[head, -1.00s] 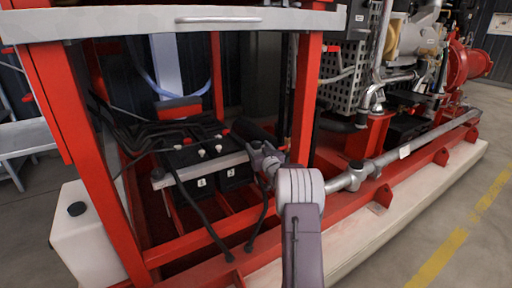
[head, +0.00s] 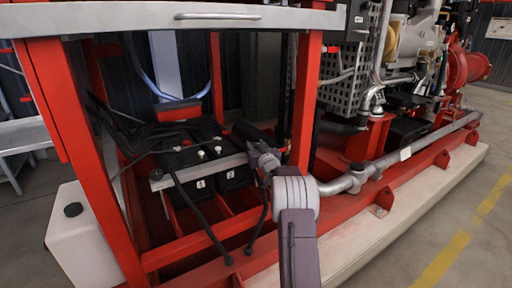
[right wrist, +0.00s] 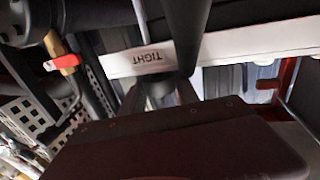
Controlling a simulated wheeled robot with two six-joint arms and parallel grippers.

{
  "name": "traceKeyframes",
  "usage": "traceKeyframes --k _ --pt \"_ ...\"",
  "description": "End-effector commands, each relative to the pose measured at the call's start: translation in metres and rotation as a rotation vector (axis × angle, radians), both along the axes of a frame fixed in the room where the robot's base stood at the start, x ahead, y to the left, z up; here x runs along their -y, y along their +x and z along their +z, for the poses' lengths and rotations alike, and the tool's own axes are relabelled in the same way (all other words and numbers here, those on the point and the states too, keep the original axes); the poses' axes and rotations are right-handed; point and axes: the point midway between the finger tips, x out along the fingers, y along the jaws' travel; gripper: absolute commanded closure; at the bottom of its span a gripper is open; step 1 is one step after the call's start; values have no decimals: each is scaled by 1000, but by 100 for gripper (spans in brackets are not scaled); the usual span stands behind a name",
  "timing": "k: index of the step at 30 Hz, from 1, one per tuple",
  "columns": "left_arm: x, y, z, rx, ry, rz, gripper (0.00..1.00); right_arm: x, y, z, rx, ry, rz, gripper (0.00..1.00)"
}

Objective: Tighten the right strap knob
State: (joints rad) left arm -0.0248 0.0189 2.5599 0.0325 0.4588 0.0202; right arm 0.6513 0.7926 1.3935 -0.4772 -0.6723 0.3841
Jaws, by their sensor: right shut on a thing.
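A light metal strap (head: 205,170) runs across the front of the black batteries (head: 236,175) in the red frame. My right gripper (head: 262,158) is at its right end. In the right wrist view, the strap shows as a pale bar (right wrist: 255,43) with an upside-down label reading TIGHT (right wrist: 148,57). Beside the label, my right gripper (right wrist: 168,90) is shut on the dark right strap knob (right wrist: 160,88), which is mostly hidden by the fingers. In the head view my gripper hides this knob. My left gripper is not in view.
Black cables (head: 205,215) hang in front. A grey pipe (head: 350,180) runs along the right.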

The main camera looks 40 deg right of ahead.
Motion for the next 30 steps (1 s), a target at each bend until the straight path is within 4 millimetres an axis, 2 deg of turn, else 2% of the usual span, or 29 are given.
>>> traceKeyframes --k 6,10,14,18,22,25,30 --pt "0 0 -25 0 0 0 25 -2 1 -6 2 2 -95 100" --pt "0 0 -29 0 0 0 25 -3 2 -3 0 4 -192 100" --pt "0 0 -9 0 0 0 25 -4 2 5 -5 5 -305 100" --pt "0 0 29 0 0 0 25 -4 2 10 -11 3 -425 100" --pt "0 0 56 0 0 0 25 -3 2 8 -8 2 -531 100" --pt "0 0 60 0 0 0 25 -2 2 2 -5 0 -601 100" --pt "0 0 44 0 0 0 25 -2 1 -5 2 0 -697 100"
